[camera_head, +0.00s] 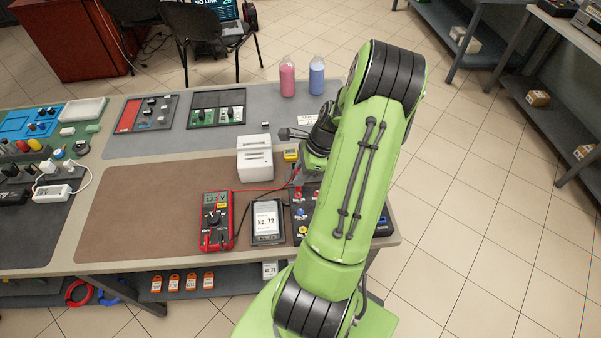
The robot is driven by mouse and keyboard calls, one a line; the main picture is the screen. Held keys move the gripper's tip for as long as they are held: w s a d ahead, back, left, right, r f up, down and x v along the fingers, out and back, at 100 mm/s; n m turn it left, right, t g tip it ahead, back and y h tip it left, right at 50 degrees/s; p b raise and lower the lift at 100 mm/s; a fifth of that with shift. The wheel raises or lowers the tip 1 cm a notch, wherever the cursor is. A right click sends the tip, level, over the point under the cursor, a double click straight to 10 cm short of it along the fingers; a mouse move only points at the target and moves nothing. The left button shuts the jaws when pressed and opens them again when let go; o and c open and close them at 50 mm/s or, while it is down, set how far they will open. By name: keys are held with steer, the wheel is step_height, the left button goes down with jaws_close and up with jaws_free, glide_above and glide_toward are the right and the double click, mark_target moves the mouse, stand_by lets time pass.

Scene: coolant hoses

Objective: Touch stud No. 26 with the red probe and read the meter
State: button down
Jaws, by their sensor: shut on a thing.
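The red multimeter (217,218) lies on the brown mat, and its display seems to read about 13.2 V, too small to be sure. A red lead runs from it to the red probe (298,181). My gripper (299,173) is shut on the red probe, over a dark stud panel (299,238) with red, blue and yellow studs. My arm covers the panel's right part. I cannot tell which stud is No. 26 or whether the probe tip touches one. A small tester or card (267,222) showing "No. 72" lies between meter and panel.
Pink (287,78) and blue (317,77) bottles stand at the table's back. The brown mat (140,215) is clear left of the meter.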

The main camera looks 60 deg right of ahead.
stand_by(0.4)
step_height(320, 180, up, 7)
steer(key=p, duration=0.7)
steer(key=shift+r, duration=0.15)
stand_by(1.6)
